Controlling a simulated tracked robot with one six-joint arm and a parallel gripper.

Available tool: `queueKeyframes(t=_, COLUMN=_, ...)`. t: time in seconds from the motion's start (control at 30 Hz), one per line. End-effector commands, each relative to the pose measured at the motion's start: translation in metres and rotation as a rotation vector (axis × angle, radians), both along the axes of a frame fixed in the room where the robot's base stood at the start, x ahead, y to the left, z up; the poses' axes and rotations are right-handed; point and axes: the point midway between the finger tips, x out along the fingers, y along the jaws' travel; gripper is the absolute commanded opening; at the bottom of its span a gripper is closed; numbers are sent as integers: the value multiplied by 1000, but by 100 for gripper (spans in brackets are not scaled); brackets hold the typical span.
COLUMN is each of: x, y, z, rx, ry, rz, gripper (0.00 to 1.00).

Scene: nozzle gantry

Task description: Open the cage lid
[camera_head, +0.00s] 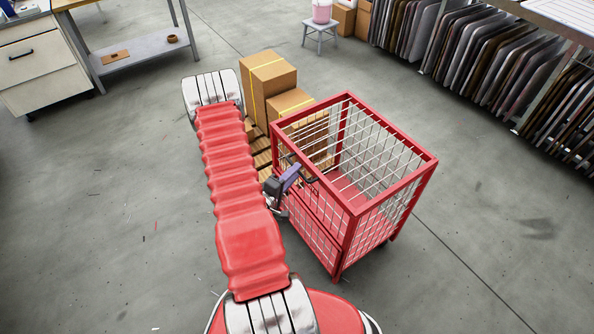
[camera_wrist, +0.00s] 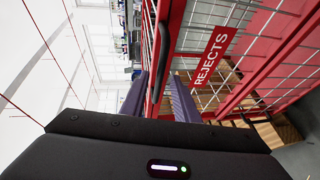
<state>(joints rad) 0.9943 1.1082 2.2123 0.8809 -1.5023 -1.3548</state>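The cage (camera_head: 347,228) is a red frame with pale wire mesh, standing right of my arm in the head view. Its top frame (camera_head: 395,187) is level; whether mesh spans the top is hard to tell. My gripper (camera_head: 297,170) is at the cage's left side, near the top rail. In the wrist view the two purple fingers of my gripper (camera_wrist: 158,78) are apart, with the red cage edge showing between and beyond them. A dark curved handle (camera_wrist: 163,48) shows just ahead of the fingers. Contact cannot be made out. A red "REJECTS" sign (camera_wrist: 211,63) is on the mesh.
Cardboard boxes (camera_head: 268,75) on a wooden pallet (camera_head: 262,157) stand behind the cage, close to my arm. A rack of panels (camera_head: 470,45) lines the right. A stool (camera_head: 320,35) and a workbench (camera_head: 140,50) are at the back. Floor right of the cage is clear.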

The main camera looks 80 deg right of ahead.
Motion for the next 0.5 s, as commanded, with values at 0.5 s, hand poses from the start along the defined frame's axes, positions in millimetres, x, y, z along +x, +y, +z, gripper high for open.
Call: queueKeyframes(t=0.5, x=-8, y=-25, z=-5, rx=0, ry=1, rz=1, gripper=28)
